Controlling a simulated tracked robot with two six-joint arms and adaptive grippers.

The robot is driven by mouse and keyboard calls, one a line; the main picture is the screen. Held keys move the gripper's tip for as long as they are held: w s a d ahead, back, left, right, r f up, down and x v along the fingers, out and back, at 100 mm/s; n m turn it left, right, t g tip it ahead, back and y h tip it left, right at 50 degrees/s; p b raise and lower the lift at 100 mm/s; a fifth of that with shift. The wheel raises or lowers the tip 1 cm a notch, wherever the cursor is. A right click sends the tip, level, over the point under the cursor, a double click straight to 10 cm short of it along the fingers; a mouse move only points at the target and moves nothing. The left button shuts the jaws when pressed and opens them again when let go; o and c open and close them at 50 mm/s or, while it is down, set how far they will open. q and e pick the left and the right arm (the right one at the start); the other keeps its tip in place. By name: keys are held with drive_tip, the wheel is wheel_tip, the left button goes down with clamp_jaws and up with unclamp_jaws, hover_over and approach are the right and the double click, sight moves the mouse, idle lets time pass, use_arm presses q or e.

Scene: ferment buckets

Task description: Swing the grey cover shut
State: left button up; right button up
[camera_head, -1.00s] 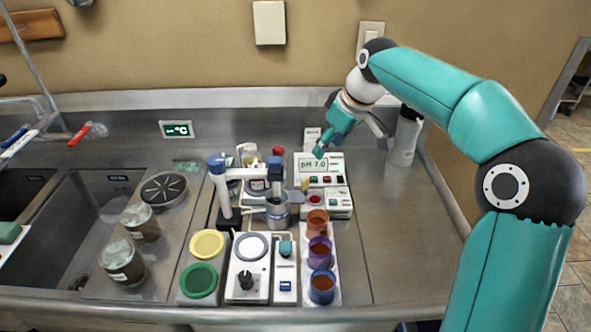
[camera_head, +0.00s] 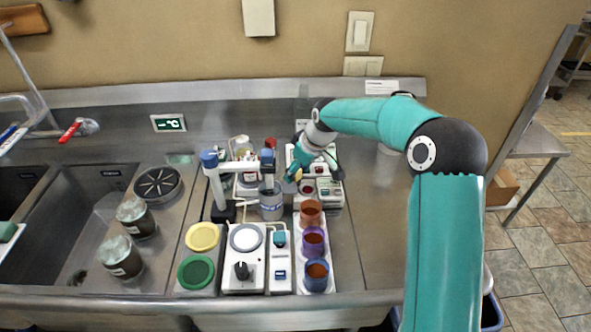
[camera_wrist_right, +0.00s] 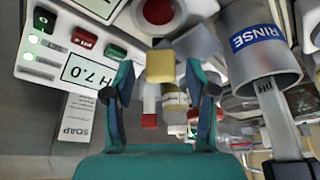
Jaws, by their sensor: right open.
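The grey cover (camera_wrist_right: 200,42) shows in the right wrist view beside a round red button (camera_wrist_right: 160,10) in a white housing. The cover looks raised off the button, and a yellow block (camera_wrist_right: 160,66) sits at its edge. My right gripper (camera_wrist_right: 159,82) is open, with one finger on each side of the yellow block; I cannot tell whether they touch it. In the head view my right gripper (camera_head: 296,172) is over the back of the instruments, and the cover is too small to make out there. My left gripper is in neither view.
The pH meter (camera_wrist_right: 90,72) lies close left of the fingers in the wrist view, and the RINSE beaker (camera_wrist_right: 258,45) close right. An orange cup (camera_head: 310,212), a purple cup (camera_head: 313,241) and a blue cup (camera_head: 316,273) stand in front. The counter to the right is clear.

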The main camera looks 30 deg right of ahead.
drive_tip(key=shift+w+f, duration=0.15)
drive_tip(key=shift+f, duration=0.25)
clamp_jaws()
drive_tip(key=shift+a, duration=0.15)
